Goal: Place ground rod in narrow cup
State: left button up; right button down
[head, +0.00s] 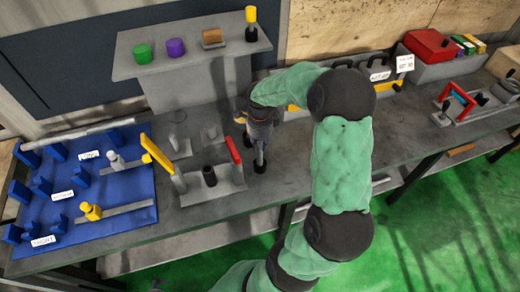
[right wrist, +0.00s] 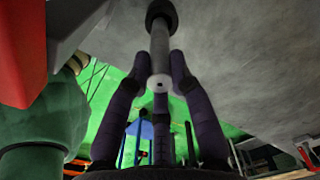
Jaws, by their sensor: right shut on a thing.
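My right gripper (head: 259,146) points down at the bench, just right of the grey fixture. It is shut on a grey rod (right wrist: 159,50), which shows between the fingers (right wrist: 160,75) in the right wrist view. The rod's far end meets a dark round piece (right wrist: 161,12), which also shows low under the gripper in the head view (head: 259,166). I cannot tell whether this piece is a cup around the rod or the rod's own end. Another black cup-like piece (head: 209,176) stands in the fixture. My left gripper is not in view.
The grey fixture (head: 185,187) has a yellow bar (head: 157,153) and a red bar (head: 234,149) close to my right gripper. A blue board (head: 125,190) lies left. A raised shelf (head: 180,68) holds colored pieces behind. A red box (head: 430,45) stands far right.

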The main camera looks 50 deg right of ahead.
jog(key=shift+w+d+f+b, duration=0.15)
jog(key=shift+f+b, duration=0.15)
jog(key=shift+f, duration=1.5)
jog(key=shift+f, duration=0.1)
jog(key=c, duration=1.1)
grip_release()
jog(key=shift+r, duration=0.55)
notch_tip(320, 180, up, 11)
jog(key=shift+r+p, duration=0.15)
jog(key=shift+p, duration=0.9)
